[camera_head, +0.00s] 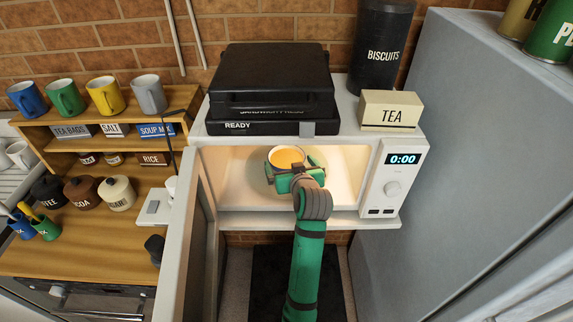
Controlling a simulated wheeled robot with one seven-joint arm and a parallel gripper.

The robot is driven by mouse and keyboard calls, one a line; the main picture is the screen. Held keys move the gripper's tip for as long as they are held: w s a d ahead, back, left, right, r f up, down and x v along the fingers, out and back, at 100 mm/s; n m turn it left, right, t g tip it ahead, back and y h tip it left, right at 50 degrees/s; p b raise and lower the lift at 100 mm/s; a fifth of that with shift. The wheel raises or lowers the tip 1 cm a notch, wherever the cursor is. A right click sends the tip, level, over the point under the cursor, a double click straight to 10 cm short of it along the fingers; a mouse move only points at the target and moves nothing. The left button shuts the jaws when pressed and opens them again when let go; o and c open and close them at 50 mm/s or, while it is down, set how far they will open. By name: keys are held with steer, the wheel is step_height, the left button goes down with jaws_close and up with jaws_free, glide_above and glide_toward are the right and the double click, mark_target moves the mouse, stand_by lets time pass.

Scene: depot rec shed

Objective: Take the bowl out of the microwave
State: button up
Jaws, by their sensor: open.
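The microwave (376,155) stands open, its door (187,240) swung out to the left and its inside lit. The bowl (271,158), pale with orange contents, sits inside on the microwave floor. My green arm reaches in from the front. My gripper (288,172) is inside the microwave at the front of the bowl, with its jaws open around or beside the near rim. The arm's wrist hides the near side of the bowl, so I cannot tell whether the fingers touch it.
A black sandwich press (270,85), a TEA box (390,109) and a BISCUITS tin (382,50) stand on top of the microwave. A shelf (150,165) with mugs and jars is at the left. A large grey cabinet (455,150) closes off the right.

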mark_target(282, 155)
steer(key=w+a, duration=0.1)
steer(key=w+a+f, duration=0.1)
steer(key=w, duration=0.1)
steer(key=shift+w+f, duration=0.15)
steer(key=shift+f, duration=0.05)
steer(key=shift+w+d, duration=0.1)
steer(key=shift+d, duration=0.05)
steer(key=c, duration=0.8)
steer(key=shift+r, duration=0.1)
steer(key=c, duration=0.6)
steer(key=shift+o, duration=0.2)
steer(key=shift+d, duration=0.15)
steer(key=shift+s+r, duration=0.1)
steer(key=shift+s, duration=0.1)
